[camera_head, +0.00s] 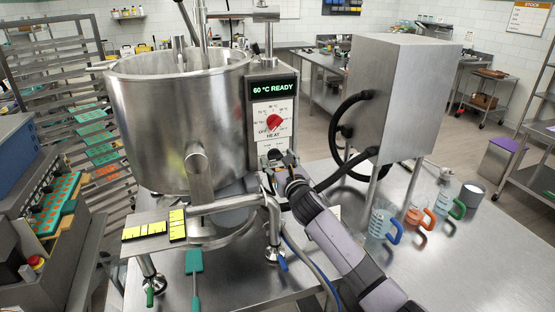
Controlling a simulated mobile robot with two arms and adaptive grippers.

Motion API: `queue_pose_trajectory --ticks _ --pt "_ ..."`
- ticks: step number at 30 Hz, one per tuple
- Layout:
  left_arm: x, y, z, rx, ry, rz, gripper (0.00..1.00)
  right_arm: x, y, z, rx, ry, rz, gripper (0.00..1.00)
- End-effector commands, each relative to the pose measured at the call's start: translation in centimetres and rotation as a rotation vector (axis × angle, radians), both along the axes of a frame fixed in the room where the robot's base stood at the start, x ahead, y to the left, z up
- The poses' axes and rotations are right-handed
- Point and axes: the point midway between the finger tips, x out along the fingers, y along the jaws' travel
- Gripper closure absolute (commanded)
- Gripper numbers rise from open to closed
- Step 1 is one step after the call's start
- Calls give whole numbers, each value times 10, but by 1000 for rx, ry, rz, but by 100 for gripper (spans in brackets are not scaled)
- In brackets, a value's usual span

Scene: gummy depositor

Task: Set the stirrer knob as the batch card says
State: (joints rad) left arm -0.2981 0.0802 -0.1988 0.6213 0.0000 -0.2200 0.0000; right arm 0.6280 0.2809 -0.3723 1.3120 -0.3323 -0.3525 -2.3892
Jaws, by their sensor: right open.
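The steel kettle (180,125) stands at left centre with a control column on its right side. The column's display (272,87) reads "60 °C READY" in green. Below it is a white dial plate with a red knob (274,123) marked HEAT. My right gripper (278,160) is open just below that plate, in front of the lower part of the column. It covers most of that area, so I cannot make out the stirrer knob or its setting. Whether the gripper touches anything there is unclear. I cannot identify a batch card with readable text. My left gripper is not in view.
A steel box (395,95) on legs stands to the right, with black hoses. Jugs with blue (384,222), orange (420,216) and green handles stand on the steel table. A teal spatula (194,262) lies in front. Yellow strips (144,230) lie on a plate.

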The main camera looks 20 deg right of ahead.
Motion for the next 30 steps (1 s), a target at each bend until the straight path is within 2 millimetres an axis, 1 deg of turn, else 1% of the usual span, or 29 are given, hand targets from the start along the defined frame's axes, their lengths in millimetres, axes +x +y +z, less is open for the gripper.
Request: queue_pose_trajectory --ticks 3,11,12,30 --pt "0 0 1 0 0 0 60 4 1 0 0 0 1 42" --pt "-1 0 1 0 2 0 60 4 1 0 0 -1 1 42" --pt "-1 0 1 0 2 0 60 4 1 0 0 -1 1 43" --pt "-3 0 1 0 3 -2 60 4 0 0 0 0 0 83"
